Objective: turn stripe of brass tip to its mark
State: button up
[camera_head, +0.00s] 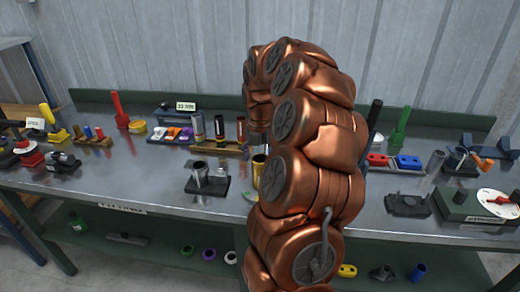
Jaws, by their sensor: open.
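A brass-coloured tip (258,166) stands upright near the middle of the bench, at the left edge of my copper arm, which hides part of it. A small patch of green and pale colour (250,195) shows just below it, mostly hidden by the arm. I cannot make out the stripe or its mark. My arm rises in front of the bench and bends over at the top.
Left of the tip, a dark fixture (207,181) holds metal cylinders. Behind it, a wooden rack (222,148) holds several tubes. A dark fixture (408,204) and a white dial (497,204) stand at right. Bare metal bench (130,180) lies at front left.

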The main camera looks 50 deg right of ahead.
jog(key=shift+f, duration=0.55)
jog(key=shift+c, duration=0.3)
jog(key=c, duration=1.3)
jog(key=shift+m+b, duration=1.5)
jog(key=shift+m, duration=1.1)
jog(key=shift+m+b, duration=0.35)
jog(key=shift+m, duration=0.45)
jog(key=shift+m+b, duration=0.5)
jog(key=shift+m, duration=0.2)
jog(key=shift+m+b, duration=0.35)
jog(key=shift+m, duration=0.55)
